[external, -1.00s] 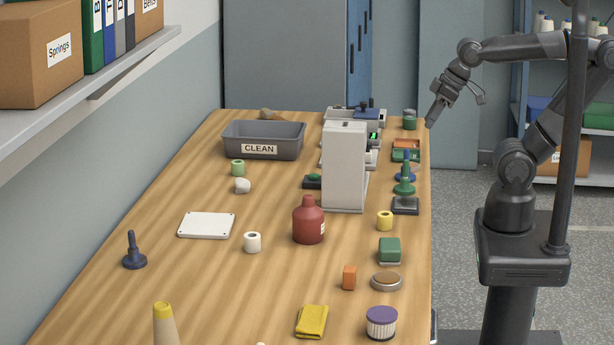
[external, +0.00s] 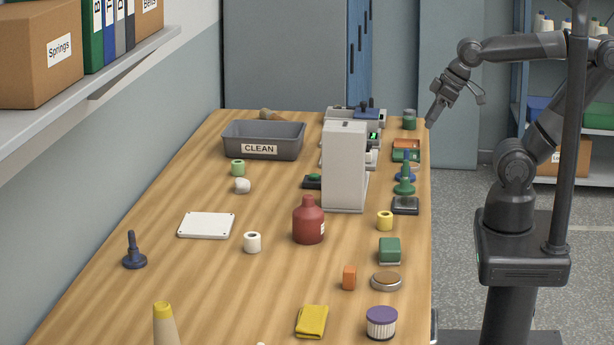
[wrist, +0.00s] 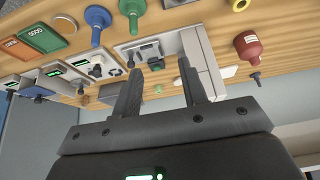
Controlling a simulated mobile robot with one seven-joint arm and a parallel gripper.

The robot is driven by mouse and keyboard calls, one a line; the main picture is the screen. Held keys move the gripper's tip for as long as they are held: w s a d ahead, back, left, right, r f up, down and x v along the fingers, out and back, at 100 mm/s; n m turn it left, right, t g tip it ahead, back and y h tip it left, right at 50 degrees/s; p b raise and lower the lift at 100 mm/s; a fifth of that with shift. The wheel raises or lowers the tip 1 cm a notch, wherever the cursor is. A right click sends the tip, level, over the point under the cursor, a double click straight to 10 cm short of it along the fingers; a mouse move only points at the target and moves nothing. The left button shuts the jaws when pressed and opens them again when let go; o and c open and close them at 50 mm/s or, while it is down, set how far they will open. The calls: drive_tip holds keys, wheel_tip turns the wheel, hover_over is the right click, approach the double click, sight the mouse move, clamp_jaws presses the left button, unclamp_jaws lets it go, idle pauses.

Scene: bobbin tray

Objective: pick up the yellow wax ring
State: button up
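The yellow wax ring (external: 384,221), a short yellow cylinder with a dark hole on top, stands upright near the right edge of the wooden table, right of the red bottle. In the wrist view, a yellow piece (wrist: 240,5) cut off by the top edge looks like the same ring. My gripper (external: 430,122) is in the air at the table's far right corner, well away from the ring. In the wrist view my gripper (wrist: 158,68) has its two fingers apart with nothing held between them.
A tall white machine (external: 344,165) and the red bottle (external: 308,222) stand left of the ring. A green stand (external: 404,184) with a dark base is behind it, and a green block (external: 389,249) is in front. A grey CLEAN bin (external: 240,139) is at the back left.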

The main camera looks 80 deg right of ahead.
drive_tip(key=o, duration=0.4)
drive_tip(key=shift+o, duration=0.2)
drive_tip(key=n+g, duration=0.6)
drive_tip(key=n, duration=0.4)
approach(385, 216)
drive_tip(key=f, duration=0.5)
drive_tip(key=shift+s+d, duration=0.3)
drive_tip(key=shift+w+d+f, duration=0.1)
drive_tip(key=shift+d+f, duration=0.05)
drive_tip(key=shift+f, duration=1.2)
drive_tip(key=shift+w+d+f, duration=0.1)
drive_tip(key=shift+f, duration=1.25)
